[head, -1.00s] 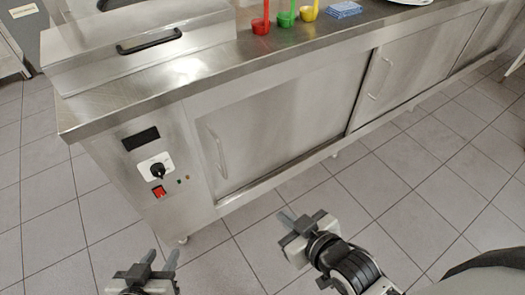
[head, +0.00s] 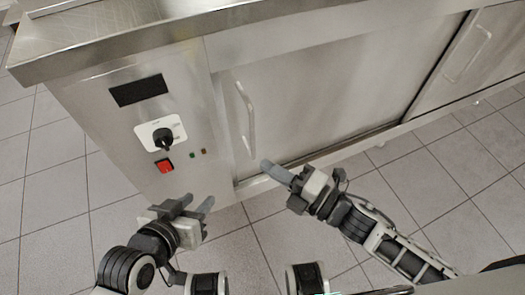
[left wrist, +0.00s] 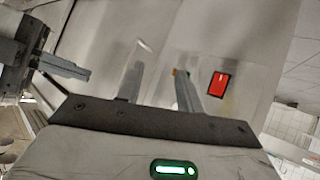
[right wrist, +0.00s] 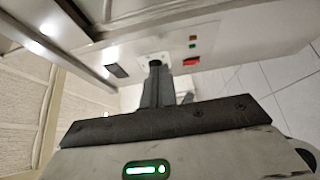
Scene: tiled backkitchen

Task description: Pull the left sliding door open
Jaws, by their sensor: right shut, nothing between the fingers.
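The left sliding door (head: 325,95) is a flat steel panel in the front of the steel cabinet. It stands closed, its left edge at the control panel. Its vertical bar handle (head: 248,120) is near that left edge. My right gripper (head: 267,165) is shut and empty, just below and right of the handle's lower end, apparently apart from it. Its fingers show pressed together in the right wrist view (right wrist: 156,80). My left gripper (head: 198,202) is open and empty, low before the control panel. In the left wrist view its fingers (left wrist: 160,85) stand apart.
The control panel left of the door has a black knob (head: 163,137) and a red switch (head: 164,166), also in the left wrist view (left wrist: 219,84). The right sliding door (head: 475,60) has its own handle. The steel worktop (head: 110,25) overhangs. Tiled floor (head: 420,165) is clear.

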